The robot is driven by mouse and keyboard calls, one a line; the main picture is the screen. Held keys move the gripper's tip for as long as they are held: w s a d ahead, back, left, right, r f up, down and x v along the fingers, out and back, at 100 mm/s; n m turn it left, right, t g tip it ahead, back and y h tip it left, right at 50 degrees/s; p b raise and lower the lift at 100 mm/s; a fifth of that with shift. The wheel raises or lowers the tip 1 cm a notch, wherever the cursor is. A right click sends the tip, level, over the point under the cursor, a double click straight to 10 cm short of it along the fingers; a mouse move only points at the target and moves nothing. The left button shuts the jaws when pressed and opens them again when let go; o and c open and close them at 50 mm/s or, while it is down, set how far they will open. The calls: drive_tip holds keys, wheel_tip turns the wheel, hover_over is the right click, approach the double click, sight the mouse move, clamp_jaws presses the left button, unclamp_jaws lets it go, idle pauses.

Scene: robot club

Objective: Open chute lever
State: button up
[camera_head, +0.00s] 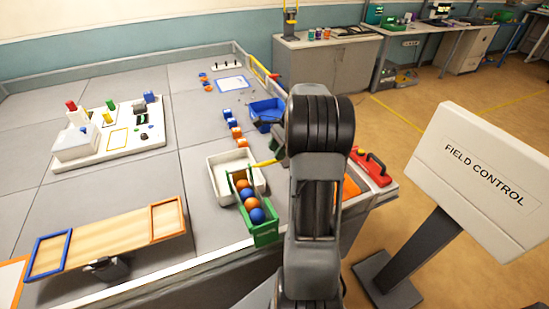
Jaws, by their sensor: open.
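The chute (265,238) is a green open-topped frame near the front edge of the field table. It holds a row of orange and blue balls. A yellow bar, apparently the chute lever (265,163), sticks out to the right at the chute's far end. Its right end meets the edge of my grey arm in the picture. I cannot tell whether they touch. My arm rises through the middle of the view and hides what lies behind it. My gripper's fingers are hidden behind the arm.
A white tray (217,184) sits beside the chute's far end. A blue bin (265,112) and several orange and blue blocks stand beyond. A red-handled device (372,170) is right of my arm. The Field Control sign (480,165) stands at right. A wooden seesaw board (108,240) is at left.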

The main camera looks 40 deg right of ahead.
drive_tip(key=shift+x, duration=1.7)
clamp_jaws()
